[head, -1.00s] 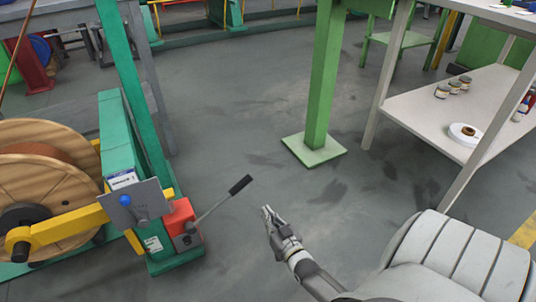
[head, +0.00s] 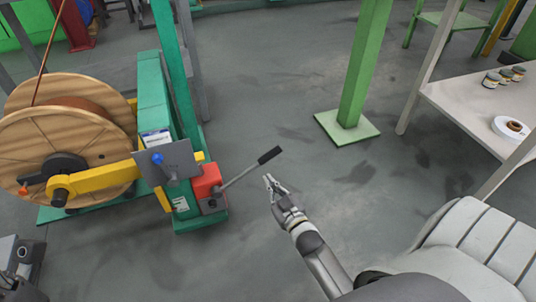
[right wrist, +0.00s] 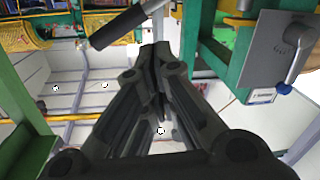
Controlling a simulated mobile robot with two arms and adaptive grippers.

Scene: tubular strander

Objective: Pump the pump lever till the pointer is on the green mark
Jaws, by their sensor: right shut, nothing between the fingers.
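The red pump body (head: 207,184) is fixed low on the green frame of the strander. Its pump lever (head: 241,173) slants up to the right and ends in a black grip (head: 270,155). My right gripper (head: 271,182) is shut and empty. In the head view it shows just below the black grip. In the right wrist view my right gripper (right wrist: 157,55) points up the picture, with the black grip (right wrist: 117,27) to the upper left of its tips, apart from them. I cannot make out the pointer or the green mark.
A wooden reel (head: 50,145) and yellow arm (head: 108,181) lie left of the pump. A grey plate with a blue knob (head: 158,158) stands beside it. A green post (head: 362,70) and white shelf (head: 470,108) stand right. The floor between is clear.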

